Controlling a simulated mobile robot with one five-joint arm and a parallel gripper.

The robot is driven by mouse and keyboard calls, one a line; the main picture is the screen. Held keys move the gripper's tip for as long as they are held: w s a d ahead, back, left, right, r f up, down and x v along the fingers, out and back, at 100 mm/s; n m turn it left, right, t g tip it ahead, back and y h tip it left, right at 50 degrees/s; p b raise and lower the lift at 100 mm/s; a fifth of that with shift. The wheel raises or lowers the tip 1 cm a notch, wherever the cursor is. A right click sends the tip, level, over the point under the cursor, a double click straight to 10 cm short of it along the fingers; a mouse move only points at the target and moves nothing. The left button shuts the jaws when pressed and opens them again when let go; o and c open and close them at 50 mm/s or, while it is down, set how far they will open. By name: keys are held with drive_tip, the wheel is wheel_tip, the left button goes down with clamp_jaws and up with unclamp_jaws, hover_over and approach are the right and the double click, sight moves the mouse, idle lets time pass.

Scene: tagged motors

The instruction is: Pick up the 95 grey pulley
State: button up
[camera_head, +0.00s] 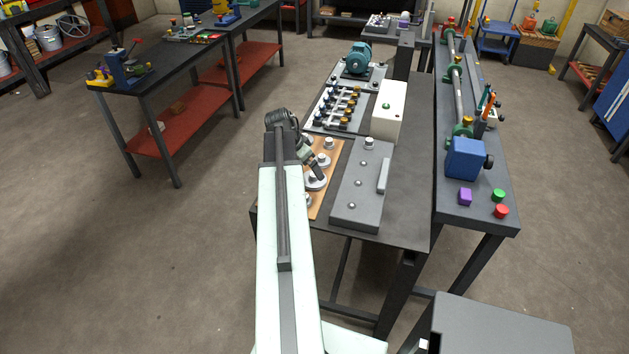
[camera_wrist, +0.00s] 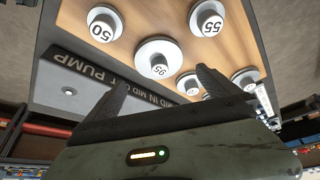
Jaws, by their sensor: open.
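The 95 grey pulley (camera_wrist: 158,68), a round disc with a raised, numbered white hub, sits on a wooden board (camera_wrist: 150,15) in the wrist view. My gripper (camera_wrist: 162,82) is open and empty, its fingers spread to either side of that pulley in the picture and not seen to touch it. Pulleys marked 50 (camera_wrist: 103,28) and 55 (camera_wrist: 207,20) lie beyond it, with smaller ones to the right. In the head view my gripper (camera_head: 318,172) reaches down over the board (camera_head: 340,150), and my arm hides part of the board.
A grey panel with a handle (camera_head: 358,195) lies right of the board, beside a white box (camera_head: 388,110). A rack of small fittings (camera_head: 340,105) and a teal motor (camera_head: 358,58) stand behind. The right bench holds a blue block (camera_head: 465,158). Bare tabletop (camera_head: 412,185) shows between.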

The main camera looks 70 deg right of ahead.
sight(313, 174)
drive_tip(key=b+x, duration=0.5)
drive_tip(key=x, duration=0.2)
drive_tip(key=shift+a, duration=0.1)
drive_tip(key=shift+r, duration=0.2)
drive_tip(key=c, duration=1.5)
wheel_tip(313, 174, up, 10)
drive_tip(key=p, duration=1)
